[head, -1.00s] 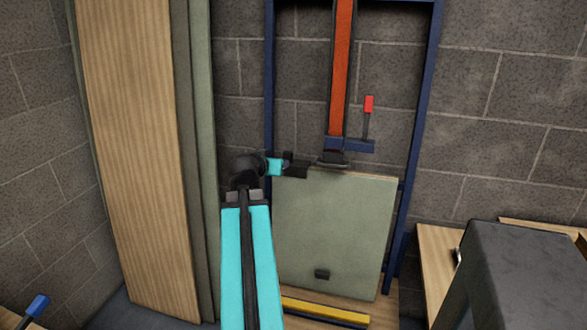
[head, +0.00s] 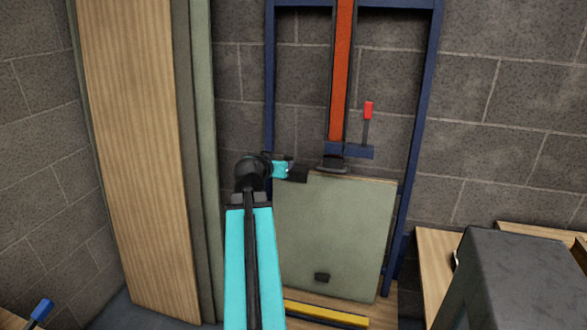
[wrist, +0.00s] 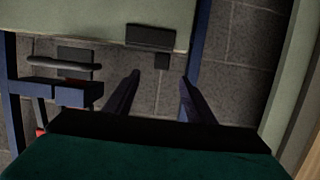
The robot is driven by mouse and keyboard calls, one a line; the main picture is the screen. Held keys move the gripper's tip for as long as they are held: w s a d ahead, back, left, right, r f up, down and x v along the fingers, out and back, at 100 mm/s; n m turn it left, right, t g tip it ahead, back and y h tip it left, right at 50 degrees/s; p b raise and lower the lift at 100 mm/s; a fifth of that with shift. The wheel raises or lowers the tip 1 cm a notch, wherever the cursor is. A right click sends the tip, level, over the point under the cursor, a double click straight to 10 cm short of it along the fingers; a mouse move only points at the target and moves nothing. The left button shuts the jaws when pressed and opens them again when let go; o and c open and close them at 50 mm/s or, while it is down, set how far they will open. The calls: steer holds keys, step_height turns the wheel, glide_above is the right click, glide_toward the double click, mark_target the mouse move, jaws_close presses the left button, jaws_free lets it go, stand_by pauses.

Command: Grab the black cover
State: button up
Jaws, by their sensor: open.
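In the head view the dark cover (head: 293,177) shows at the upper left corner of the panel (head: 335,230), partly behind my wrist. My gripper (wrist: 160,76) is open and empty. Its two fingers point at the cover, with the tab in line with the gap between them.
An orange column (head: 341,75) with a dark foot (head: 333,164) meets the panel's top edge. A blue clamp (head: 349,150) with a red-tipped lever is beside it. A blue frame (head: 421,110) stands around these. Tall boards (head: 135,150) lean at left; a dark machine (head: 520,280) is at right.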

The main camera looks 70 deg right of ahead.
mark_target(296, 168)
steer(key=shift+d+p, duration=0.7)
steer(key=shift+p, duration=2.2)
steer(key=p, duration=0.4)
steer(key=shift+w+d+f+p, duration=0.1)
steer(key=shift+d+f+p, duration=0.15)
steer(key=shift+f+p, duration=0.15)
steer(key=shift+p+x, duration=0.6)
steer(key=shift+x, duration=2.3)
steer(key=shift+f, duration=0.1)
steer(key=shift+r+p+x, duration=0.15)
steer(key=shift+p+x, duration=0.4)
steer(key=shift+x, duration=0.2)
steer(key=shift+r+p+x, duration=0.1)
steer(key=shift+p+x, duration=0.4)
steer(key=shift+x, duration=0.3)
steer(key=shift+p+x, duration=0.3)
steer(key=shift+x, duration=0.8)
steer(key=shift+w+f, duration=0.1)
steer(key=c, duration=1.2)
